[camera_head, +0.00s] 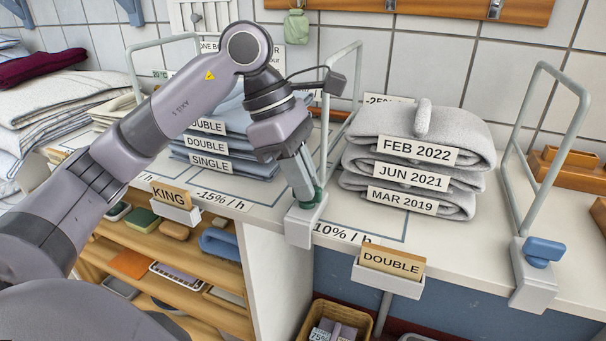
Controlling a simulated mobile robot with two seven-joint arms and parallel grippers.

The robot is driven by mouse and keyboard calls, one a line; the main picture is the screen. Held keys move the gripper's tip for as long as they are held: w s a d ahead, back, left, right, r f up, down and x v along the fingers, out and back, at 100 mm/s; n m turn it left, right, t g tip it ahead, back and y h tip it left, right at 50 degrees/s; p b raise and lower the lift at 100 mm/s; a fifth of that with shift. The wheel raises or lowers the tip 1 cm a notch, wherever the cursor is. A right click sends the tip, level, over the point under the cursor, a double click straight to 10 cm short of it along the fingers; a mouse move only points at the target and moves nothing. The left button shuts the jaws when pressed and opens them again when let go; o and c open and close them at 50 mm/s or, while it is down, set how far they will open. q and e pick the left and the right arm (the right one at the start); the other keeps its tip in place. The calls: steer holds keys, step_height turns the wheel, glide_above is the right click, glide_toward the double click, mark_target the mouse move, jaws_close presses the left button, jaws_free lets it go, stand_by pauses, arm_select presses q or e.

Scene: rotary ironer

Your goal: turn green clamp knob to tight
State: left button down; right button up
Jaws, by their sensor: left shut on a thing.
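The green clamp knob (311,200) sits on top of a white clamp (303,227) at the front edge of the white counter, at the foot of a grey-green hoop divider. My left gripper (309,192) points down from above and is shut on the knob. Its fingers cover much of the knob, so which way the knob is turned cannot be told. My right gripper is not in view.
Folded grey towels (416,165) with date labels lie to the right of the clamp, blue folded linen (225,140) to the left. Hoop dividers (548,120) stand upright. A blue knob (543,251) tops the right clamp. A DOUBLE sign (391,262) juts forward.

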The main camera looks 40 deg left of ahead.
arm_select(q)
steer(key=shift+m, duration=0.3)
stand_by(0.4)
steer(key=c, duration=1.1)
jaws_free()
steer(key=shift+c, duration=0.2)
steer(key=shift+r, duration=0.1)
steer(key=p+v, duration=0.1)
steer(key=v, duration=0.6)
